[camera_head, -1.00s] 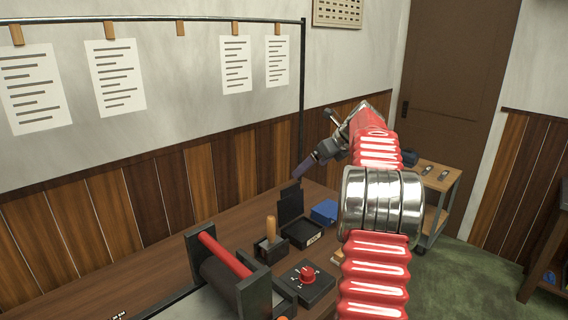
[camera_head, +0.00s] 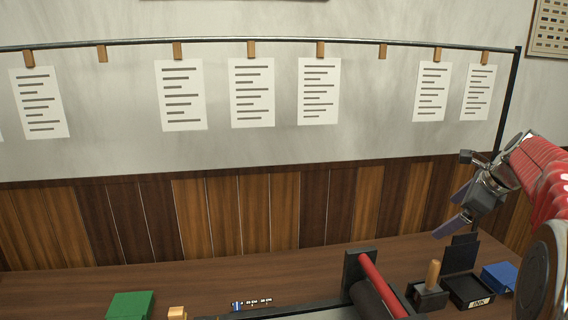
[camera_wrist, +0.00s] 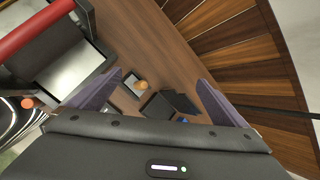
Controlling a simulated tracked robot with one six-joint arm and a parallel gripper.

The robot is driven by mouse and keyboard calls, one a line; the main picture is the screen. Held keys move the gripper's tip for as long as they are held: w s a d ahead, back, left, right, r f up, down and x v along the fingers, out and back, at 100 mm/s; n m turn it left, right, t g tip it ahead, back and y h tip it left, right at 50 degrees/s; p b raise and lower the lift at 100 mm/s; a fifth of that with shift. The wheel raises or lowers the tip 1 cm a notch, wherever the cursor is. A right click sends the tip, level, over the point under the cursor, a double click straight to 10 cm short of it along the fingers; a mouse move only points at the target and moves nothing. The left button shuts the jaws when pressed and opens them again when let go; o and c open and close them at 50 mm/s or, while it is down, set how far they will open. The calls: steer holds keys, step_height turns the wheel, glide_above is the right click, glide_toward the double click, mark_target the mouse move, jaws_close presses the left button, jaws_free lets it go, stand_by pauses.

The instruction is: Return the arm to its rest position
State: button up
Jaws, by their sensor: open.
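My gripper (camera_head: 449,212) is at the right of the head view, raised above the right part of the wooden bench (camera_head: 60,288). Its two dark fingers are apart and nothing is between them. My red arm comes in from the right edge and hides part of the wall there. In the wrist view the two purple-grey fingers of my gripper (camera_wrist: 160,92) stand wide apart, with the bench top below.
Below my gripper stand an open black ink box (camera_head: 468,291), a wooden-handled tool in a holder (camera_head: 433,272) and a blue box (camera_head: 498,277). A press with a red roller (camera_head: 377,280) is left of them. Sheets (camera_head: 251,92) hang from a rail behind.

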steer(key=s+a+n+g, duration=0.1)
steer(key=s+a+n, duration=0.55)
steer(key=a, duration=0.45)
steer(key=s+a+n, duration=0.5)
steer(key=a+n, duration=0.2)
steer(key=a, duration=0.4)
steer(key=s+a+f+n, duration=0.5)
steer(key=s+n, duration=0.1)
steer(key=s, duration=0.2)
steer(key=s+a+f+n+h, duration=0.1)
steer(key=s+a+f+n, duration=0.4)
steer(key=s, duration=0.4)
steer(key=shift+a+f+n, duration=0.25)
steer(key=shift+a+n, duration=0.2)
steer(key=shift+n, duration=0.7)
